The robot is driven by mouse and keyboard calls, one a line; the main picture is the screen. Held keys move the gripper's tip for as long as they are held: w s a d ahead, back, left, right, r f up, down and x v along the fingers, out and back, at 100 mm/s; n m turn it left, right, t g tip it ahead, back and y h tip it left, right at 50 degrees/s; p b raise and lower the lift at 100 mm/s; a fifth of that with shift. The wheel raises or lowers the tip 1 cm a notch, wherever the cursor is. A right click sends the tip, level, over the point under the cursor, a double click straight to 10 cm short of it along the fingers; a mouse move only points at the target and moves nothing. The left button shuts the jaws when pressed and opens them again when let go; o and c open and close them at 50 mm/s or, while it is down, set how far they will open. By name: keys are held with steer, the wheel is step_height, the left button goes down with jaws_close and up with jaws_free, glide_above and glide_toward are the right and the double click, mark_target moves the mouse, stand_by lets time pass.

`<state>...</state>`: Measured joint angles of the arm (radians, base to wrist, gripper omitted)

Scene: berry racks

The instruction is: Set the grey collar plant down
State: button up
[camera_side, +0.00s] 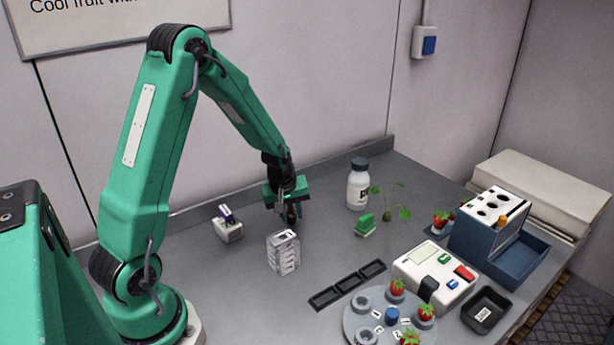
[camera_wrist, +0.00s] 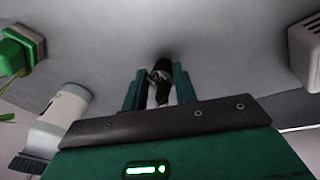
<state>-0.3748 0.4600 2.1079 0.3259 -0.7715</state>
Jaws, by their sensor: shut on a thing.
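My gripper (camera_side: 290,207) is low over the grey bench, behind the clear stacked rack. In the wrist view its two green fingers (camera_wrist: 160,88) are shut on a small dark thing with a greyish band (camera_wrist: 161,76), which I take to be the grey collar plant. In the side view the held plant (camera_side: 291,217) shows only as a dark shape under the fingers. Its leaves are not clearly seen. I cannot tell whether its lower end touches the bench. Another leafy green plant (camera_side: 404,212) stands at the right, beside the white bottle.
The clear stacked rack (camera_side: 283,255) stands close in front of my gripper. A white box with a purple top (camera_side: 229,231) is at left. Strawberries sit on a round tray (camera_side: 377,333).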

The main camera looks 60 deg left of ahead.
steer(key=shift+f, duration=0.1)
steer(key=o, duration=1)
steer(key=shift+c, duration=0.2)
steer(key=v, duration=1.2)
steer(key=s+d+r+m+t+h, duration=0.1)
steer(key=s+d+r+m+t, duration=0.2)
steer(key=s+d+r+m, duration=0.8)
steer(key=shift+s+d+r+m, duration=0.4)
steer(key=shift+s+d+m, duration=0.7)
steer(key=shift+s+d, duration=1)
